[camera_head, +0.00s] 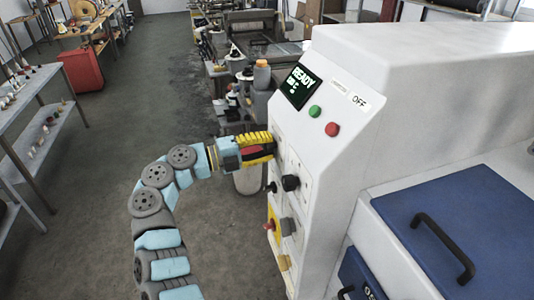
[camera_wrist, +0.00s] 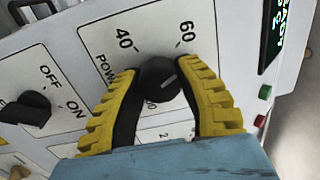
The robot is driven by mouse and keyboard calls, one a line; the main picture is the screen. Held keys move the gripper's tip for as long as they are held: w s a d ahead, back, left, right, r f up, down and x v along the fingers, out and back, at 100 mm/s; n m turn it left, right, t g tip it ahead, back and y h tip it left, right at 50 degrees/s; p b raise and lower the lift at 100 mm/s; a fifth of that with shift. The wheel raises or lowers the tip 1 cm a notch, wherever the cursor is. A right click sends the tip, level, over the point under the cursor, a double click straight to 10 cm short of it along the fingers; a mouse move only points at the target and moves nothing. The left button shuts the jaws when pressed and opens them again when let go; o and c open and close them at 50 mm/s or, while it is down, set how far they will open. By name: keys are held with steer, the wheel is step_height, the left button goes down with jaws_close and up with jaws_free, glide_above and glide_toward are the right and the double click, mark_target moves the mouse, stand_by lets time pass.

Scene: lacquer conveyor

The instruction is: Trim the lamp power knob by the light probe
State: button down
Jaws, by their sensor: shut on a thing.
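The lamp power knob (camera_wrist: 160,78) is round and black with a pale pointer line. It sits on a white scale plate (camera_wrist: 100,42) with 40, 60 and part of the word POWER showing. The yellow fingers of my gripper (camera_wrist: 158,70) are closed on either side of the knob, which stays on the panel. In the head view my gripper (camera_head: 268,147) reaches the machine's front panel from the left and hides the knob. The display (camera_head: 299,86) reads READY in green. I cannot make out a light probe.
A black OFF/ON switch (camera_wrist: 34,107) is beside the knob. A green button (camera_head: 314,111) and a red button (camera_head: 332,129) are below the display. A red-and-yellow switch (camera_head: 283,226) is lower on the panel.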

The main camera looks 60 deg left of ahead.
steer(key=m+b, duration=0.2)
steer(key=m, duration=0.1)
steer(key=m+b, duration=0.1)
steer(key=m, duration=0.1)
steer(key=shift+f+m+b, duration=0.2)
steer(key=shift+m+b, duration=0.2)
steer(key=shift+w+r+m+b, duration=0.1)
steer(key=shift+m+b, duration=0.8)
steer(key=shift+m, duration=0.6)
steer(key=c, duration=0.6)
jaws_free()
steer(key=shift+d, duration=0.1)
steer(key=s, duration=0.4)
steer(key=s+a, duration=0.1)
steer(key=s, duration=0.3)
steer(key=s+a, duration=0.1)
steer(key=s, duration=0.3)
steer(key=shift+w, duration=0.1)
